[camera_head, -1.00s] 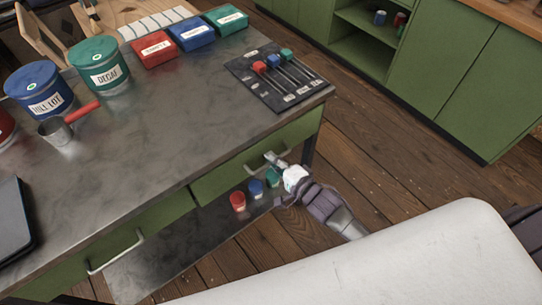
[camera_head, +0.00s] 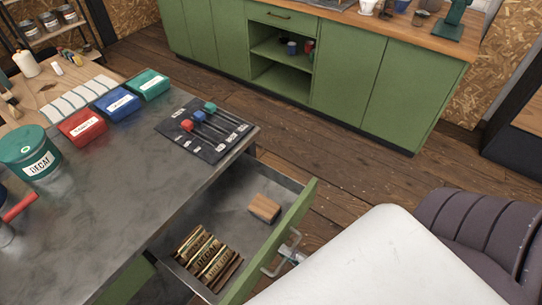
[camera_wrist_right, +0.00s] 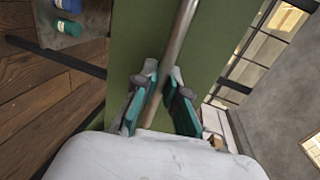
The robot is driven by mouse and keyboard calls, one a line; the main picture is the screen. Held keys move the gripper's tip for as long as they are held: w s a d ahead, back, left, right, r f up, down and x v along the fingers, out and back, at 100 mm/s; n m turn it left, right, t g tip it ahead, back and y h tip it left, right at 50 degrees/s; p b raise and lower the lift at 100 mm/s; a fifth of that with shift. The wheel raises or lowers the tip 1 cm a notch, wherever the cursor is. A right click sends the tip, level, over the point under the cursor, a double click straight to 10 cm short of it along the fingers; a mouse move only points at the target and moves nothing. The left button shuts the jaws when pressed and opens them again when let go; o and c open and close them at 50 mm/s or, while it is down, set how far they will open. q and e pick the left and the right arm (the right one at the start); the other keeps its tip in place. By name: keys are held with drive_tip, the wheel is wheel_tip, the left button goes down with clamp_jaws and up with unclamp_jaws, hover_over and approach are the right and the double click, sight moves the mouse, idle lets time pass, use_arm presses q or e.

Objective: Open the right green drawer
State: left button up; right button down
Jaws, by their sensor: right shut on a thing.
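The right green drawer (camera_head: 291,226) is pulled out from under the metal-topped table. Inside it lie a small wooden block (camera_head: 264,208) and a row of labelled packets (camera_head: 208,258). My right gripper (camera_head: 288,252) is at the drawer's front, mostly hidden behind my white body. In the right wrist view my right gripper (camera_wrist_right: 162,98) has its two fingers on either side of the metal bar handle (camera_wrist_right: 180,40) and is shut on it. My left gripper is not in view.
On the tabletop (camera_head: 110,205) stand a green DECAF canister (camera_head: 30,155), red (camera_head: 82,126), blue (camera_head: 117,103) and green (camera_head: 149,84) boxes, and a dark slider panel (camera_head: 207,130). Green cabinets (camera_head: 400,100) stand across the wooden floor (camera_head: 350,170), which is clear.

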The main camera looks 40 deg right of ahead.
drive_tip(key=shift+f+v, duration=0.2)
drive_tip(key=shift+v, duration=0.85)
drive_tip(key=shift+f+v, duration=0.25)
drive_tip(key=shift+v, duration=0.8)
drive_tip(key=c, duration=1.2)
unclamp_jaws()
drive_tip(key=v, duration=1.2)
